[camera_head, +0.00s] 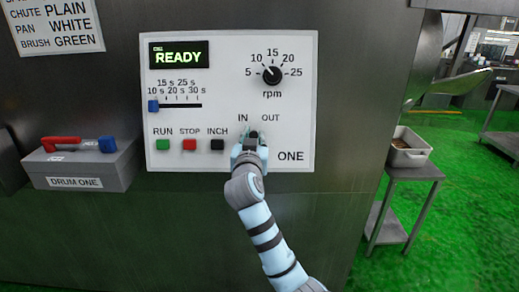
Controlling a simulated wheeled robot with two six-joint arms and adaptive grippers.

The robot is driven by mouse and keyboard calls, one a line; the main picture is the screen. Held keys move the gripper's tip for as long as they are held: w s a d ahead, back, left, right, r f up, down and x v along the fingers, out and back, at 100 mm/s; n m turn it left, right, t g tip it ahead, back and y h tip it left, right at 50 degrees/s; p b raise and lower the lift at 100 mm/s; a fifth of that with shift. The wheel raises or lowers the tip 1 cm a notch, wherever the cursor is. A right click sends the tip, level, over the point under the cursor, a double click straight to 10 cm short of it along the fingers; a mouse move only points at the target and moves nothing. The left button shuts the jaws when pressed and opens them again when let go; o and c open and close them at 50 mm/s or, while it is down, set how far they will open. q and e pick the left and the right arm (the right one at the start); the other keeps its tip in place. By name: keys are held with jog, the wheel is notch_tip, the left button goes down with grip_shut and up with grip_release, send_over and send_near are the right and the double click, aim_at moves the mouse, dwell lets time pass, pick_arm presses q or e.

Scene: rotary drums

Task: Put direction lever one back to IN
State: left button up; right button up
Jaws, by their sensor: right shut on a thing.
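The white control panel (216,105) marked ONE is on the steel front ahead of me. Direction lever one (254,134) is at the panel's lower part, below the IN and OUT labels, and only a small dark part of it shows. My right gripper (251,143) is at the lever, shut on it, and hides most of it. I cannot tell clearly whether the lever leans to IN or OUT. My left gripper is not in view.
Green, red and black buttons (190,145) sit just left of my gripper. A slider (154,106) and rpm knob (272,75) are above. A grey DRUM ONE box (82,168) stands left. A side table (412,172) bears a white pan (408,155).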

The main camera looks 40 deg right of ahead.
jog(key=shift+w+a+b, duration=0.4)
jog(key=shift+w+a, duration=0.3)
jog(key=shift+a, duration=0.25)
jog(key=o, duration=0.9)
jog(key=shift+w, duration=0.1)
